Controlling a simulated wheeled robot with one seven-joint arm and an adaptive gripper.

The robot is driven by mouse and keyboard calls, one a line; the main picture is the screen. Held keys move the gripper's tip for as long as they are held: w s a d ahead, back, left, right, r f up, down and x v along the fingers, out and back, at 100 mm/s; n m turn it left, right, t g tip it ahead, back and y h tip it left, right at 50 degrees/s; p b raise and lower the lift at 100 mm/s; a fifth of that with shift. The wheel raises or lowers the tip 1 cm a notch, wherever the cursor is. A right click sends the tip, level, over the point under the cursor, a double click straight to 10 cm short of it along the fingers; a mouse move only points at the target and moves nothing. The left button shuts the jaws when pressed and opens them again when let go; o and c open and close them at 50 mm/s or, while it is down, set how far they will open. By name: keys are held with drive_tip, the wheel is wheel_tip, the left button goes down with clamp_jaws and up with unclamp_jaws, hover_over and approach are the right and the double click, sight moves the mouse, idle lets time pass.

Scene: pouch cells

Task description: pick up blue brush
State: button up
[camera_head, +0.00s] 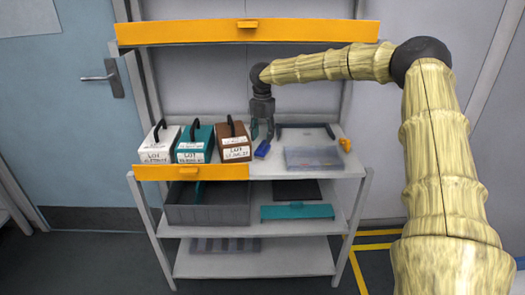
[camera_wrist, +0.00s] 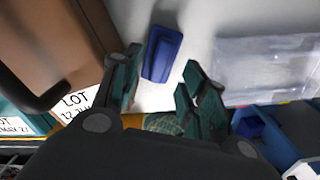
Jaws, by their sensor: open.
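The blue brush (camera_head: 263,149) lies on the white upper shelf, just right of the brown box. In the wrist view the brush (camera_wrist: 162,54) shows as a blue block on the white surface, seen through the gap between my fingers. My gripper (camera_head: 263,132) points down above the shelf, close to the brush in the head view. In the wrist view my gripper (camera_wrist: 157,88) has its two green fingers apart with nothing between the tips. I cannot tell the exact height of the fingertips above the brush.
The brown box (camera_head: 234,141), marked LOT, stands close left of my gripper, with teal and white boxes beyond it. A clear tray (camera_head: 314,158) lies to the right, and a dark handle-like bar (camera_head: 305,126) lies behind. An orange beam (camera_head: 247,31) crosses above.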

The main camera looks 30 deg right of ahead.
sight(263, 143)
wheel_tip(263, 143, down, 4)
drive_tip(key=shift+w+d+r, duration=0.1)
drive_tip(key=shift+d+r, duration=0.05)
drive_tip(key=shift+r, duration=0.1)
clamp_jaws()
drive_tip(key=shift+r, duration=0.1)
wheel_tip(263, 143, up, 7)
drive_tip(key=shift+d+f, duration=0.1)
drive_tip(key=s+d, duration=0.5)
drive_tip(key=d, duration=0.3)
drive_tip(key=s+d+b, duration=0.1)
drive_tip(key=s+d, duration=0.4)
drive_tip(key=d, duration=0.4)
drive_tip(key=shift+s, duration=0.25)
